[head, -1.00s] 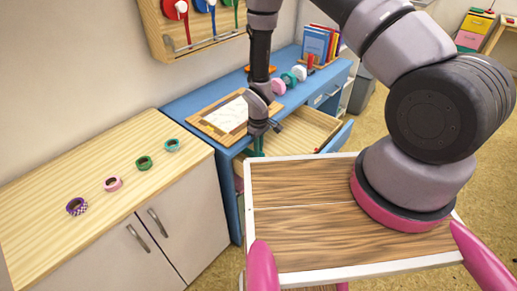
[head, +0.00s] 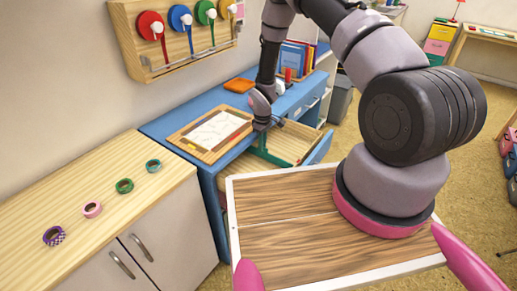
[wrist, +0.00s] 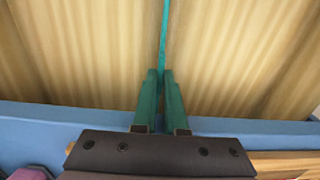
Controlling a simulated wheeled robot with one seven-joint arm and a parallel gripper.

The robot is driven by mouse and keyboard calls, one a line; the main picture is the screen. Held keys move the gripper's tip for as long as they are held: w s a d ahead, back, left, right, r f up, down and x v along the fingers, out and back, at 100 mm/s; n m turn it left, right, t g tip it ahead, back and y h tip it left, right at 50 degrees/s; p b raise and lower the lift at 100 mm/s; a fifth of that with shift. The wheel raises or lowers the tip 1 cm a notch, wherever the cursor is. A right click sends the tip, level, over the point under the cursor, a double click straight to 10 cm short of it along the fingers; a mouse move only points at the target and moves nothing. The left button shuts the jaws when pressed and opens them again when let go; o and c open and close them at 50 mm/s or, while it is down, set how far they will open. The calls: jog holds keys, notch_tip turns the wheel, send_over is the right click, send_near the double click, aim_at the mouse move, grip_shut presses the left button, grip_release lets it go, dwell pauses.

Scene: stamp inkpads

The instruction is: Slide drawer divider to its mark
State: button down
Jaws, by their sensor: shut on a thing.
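The open drawer (head: 292,143) of the blue desk has a pale wooden inside. A thin teal-green divider (head: 280,160) stands in it, and it runs away from my gripper in the wrist view (wrist: 165,25). My gripper (head: 262,143) reaches down into the drawer near the desk side. In the wrist view its two green fingers (wrist: 160,78) are shut on the divider, one on each side. I cannot make out a mark on the drawer, and the gripped part of the divider is partly hidden by the fingers.
The blue desk top (head: 172,128) holds a framed paper board (head: 212,134), an orange item (head: 239,85) and books (head: 294,58). A wooden cabinet (head: 85,195) with tape rolls stands at the left. My own tray is in the foreground.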

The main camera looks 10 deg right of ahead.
jog(key=c, duration=1)
grip_release()
jog(key=shift+o, duration=0.2)
jog(key=shift+r, duration=0.1)
notch_tip(320, 180, up, 11)
jog(key=shift+f, duration=0.2)
jog(key=shift+r, duration=0.15)
